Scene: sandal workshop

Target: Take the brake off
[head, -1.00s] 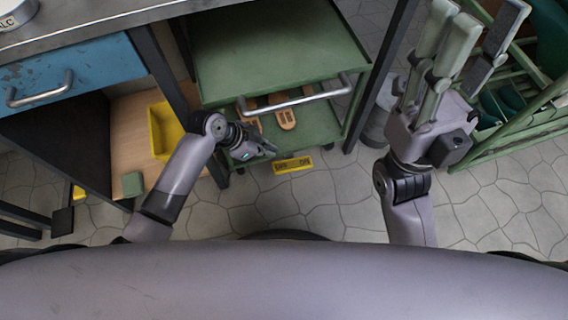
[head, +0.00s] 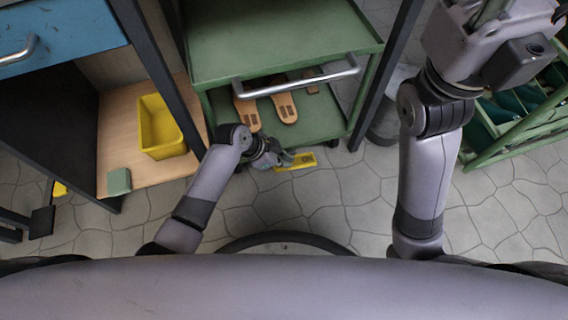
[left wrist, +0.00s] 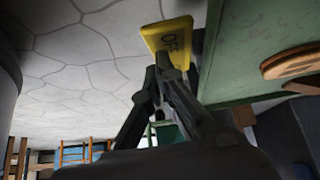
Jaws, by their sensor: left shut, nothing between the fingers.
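The brake is a yellow pedal bar (head: 302,161) with dark lettering, low at the front edge of the green cart (head: 340,128).
Sandal soles (head: 285,107) lie on the cart's lower shelf, under a metal handle (head: 295,84). At left are a blue drawer (head: 60,38), a yellow bin (head: 160,128) and a green block (head: 119,181). A green rack (head: 530,120) stands at right. Floor in front is clear.

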